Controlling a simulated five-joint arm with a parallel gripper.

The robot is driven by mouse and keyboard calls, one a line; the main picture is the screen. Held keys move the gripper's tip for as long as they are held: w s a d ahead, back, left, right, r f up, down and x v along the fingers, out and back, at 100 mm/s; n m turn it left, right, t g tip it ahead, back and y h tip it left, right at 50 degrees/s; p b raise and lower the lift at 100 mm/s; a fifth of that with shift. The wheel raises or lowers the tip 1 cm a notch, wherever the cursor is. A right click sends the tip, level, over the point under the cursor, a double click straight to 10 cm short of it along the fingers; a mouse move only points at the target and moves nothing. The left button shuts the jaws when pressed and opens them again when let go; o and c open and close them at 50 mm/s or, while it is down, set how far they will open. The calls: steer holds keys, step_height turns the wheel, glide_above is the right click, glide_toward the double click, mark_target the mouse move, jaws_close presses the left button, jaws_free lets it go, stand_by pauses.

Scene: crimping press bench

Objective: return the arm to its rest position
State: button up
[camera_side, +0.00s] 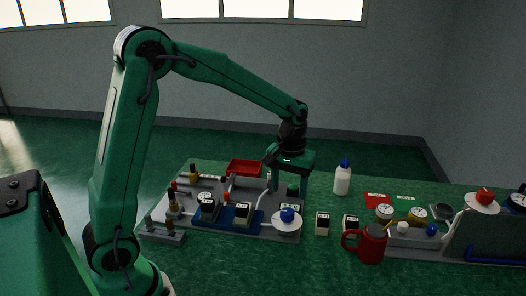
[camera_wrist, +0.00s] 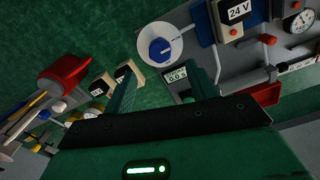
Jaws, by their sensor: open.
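My green arm reaches over the bench (camera_side: 215,270) from the left, bent at the elbow, with the wrist pointing down. My gripper (camera_side: 285,182) is above the right part of a grey base plate (camera_side: 284,235). In the wrist view my gripper (camera_wrist: 165,85) shows two green fingers spread apart, with nothing between them. A small block with a digital readout (camera_wrist: 177,76) lies below, beside one finger. A white disc with a blue knob (camera_side: 287,217) is close by; it also shows in the wrist view (camera_wrist: 160,48).
A red tray (camera_side: 244,168) sits behind the plate. Several dark-topped blocks (camera_side: 242,212) stand on a blue strip. A red mug (camera_side: 368,246), a white bottle with a blue cap (camera_side: 343,179) and several gauges (camera_side: 384,212) stand to the right. The front of the bench is clear.

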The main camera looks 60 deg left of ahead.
steer(key=shift+r, duration=0.1)
steer(key=shift+s+r, duration=0.35)
steer(key=shift+r, duration=0.2)
steer(key=s+r+m+t, duration=0.2)
steer(key=s+r+m, duration=0.1)
steer(key=s, duration=0.6)
steer(key=s+d+r+m+t, duration=0.1)
steer(key=s+r+m+t, duration=0.2)
steer(key=s+r, duration=0.3)
steer(key=s, duration=0.4)
steer(key=shift+s+d+r+t, duration=0.15)
steer(key=shift+d+r+t, duration=0.05)
steer(key=shift+r+t, duration=0.1)
